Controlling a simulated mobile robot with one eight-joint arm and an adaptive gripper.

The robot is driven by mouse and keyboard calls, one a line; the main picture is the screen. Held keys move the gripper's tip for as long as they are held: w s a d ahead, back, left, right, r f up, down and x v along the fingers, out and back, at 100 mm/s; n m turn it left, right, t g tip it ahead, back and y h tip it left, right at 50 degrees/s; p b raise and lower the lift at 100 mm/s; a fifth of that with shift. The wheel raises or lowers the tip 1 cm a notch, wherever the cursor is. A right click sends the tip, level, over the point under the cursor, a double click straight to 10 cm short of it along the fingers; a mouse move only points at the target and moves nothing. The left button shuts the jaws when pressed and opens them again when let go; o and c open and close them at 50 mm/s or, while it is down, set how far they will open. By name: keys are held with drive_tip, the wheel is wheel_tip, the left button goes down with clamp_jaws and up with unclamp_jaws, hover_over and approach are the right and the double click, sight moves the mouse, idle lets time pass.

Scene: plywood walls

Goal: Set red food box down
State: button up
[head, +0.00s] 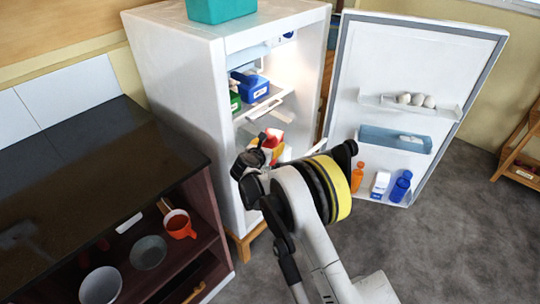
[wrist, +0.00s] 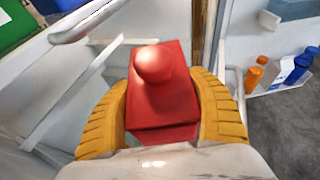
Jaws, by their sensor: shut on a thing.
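The red food box (wrist: 162,95) is held between the two yellow fingers of my gripper (wrist: 163,118) in the wrist view. It has a rounded light-red knob on its near face. In the head view my gripper (head: 270,147) is at the open front of the fridge, and the red box (head: 274,135) shows only in part beside the wrist. The fridge (head: 185,95) stands open with its interior lit. The arm hides the lower shelves, and I cannot tell whether the box touches a surface.
The fridge door (head: 415,75) stands open on the right, with eggs, an orange bottle (head: 357,177), a white carton (head: 380,184) and a blue bottle (head: 400,187) in its racks. Blue (head: 251,86) and green (head: 235,100) boxes sit on an upper shelf. A dark counter (head: 85,180) is at left.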

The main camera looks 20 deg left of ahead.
wheel_tip(320, 180, down, 4)
drive_tip(key=shift+f+b, duration=0.1)
drive_tip(key=shift+b, duration=1)
drive_tip(key=o, duration=1.4)
drive_tip(key=shift+o, duration=0.2)
drive_tip(key=shift+s+r+p, duration=0.3)
drive_tip(key=p+v, duration=0.4)
drive_tip(key=v, duration=0.7)
drive_tip(key=shift+s, duration=0.2)
